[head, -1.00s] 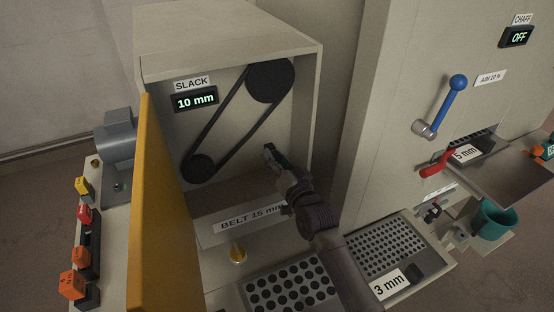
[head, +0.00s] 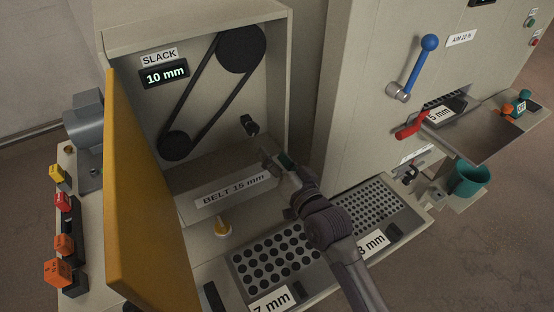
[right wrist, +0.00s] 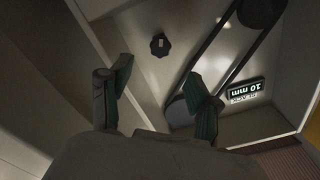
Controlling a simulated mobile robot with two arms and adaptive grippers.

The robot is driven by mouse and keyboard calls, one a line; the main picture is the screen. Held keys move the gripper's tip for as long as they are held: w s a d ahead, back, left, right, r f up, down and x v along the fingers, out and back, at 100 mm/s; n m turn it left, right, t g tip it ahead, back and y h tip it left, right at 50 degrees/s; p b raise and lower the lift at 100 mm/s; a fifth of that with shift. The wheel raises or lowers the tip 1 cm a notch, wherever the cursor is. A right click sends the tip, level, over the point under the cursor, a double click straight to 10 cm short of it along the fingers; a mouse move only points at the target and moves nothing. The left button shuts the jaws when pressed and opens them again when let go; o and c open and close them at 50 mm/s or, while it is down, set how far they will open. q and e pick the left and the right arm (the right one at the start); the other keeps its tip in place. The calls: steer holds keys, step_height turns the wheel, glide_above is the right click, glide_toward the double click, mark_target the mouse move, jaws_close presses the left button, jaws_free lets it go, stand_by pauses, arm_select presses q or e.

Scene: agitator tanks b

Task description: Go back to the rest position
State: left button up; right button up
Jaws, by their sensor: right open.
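My right gripper (head: 277,160) is in front of the open belt cabinet, over its lower ledge. In the right wrist view its two fingers (right wrist: 162,95) are spread apart with nothing between them. A black knob (head: 249,125) on the cabinet's back panel is just beyond the fingertips and apart from them; it also shows in the right wrist view (right wrist: 160,45). The black belt (head: 208,85) runs round an upper and a lower pulley. The slack display (head: 164,76) reads 10 mm. My left gripper is not in view.
The yellow cabinet door (head: 145,195) stands open on the left. Perforated sieve plates (head: 283,258) lie below my right arm. The blue lever (head: 414,68), red handle (head: 411,126) and teal cup (head: 470,179) are to the right. Orange, red and yellow blocks line the left side.

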steer(key=shift+s+d, duration=0.3)
steer(key=shift+s, duration=0.2)
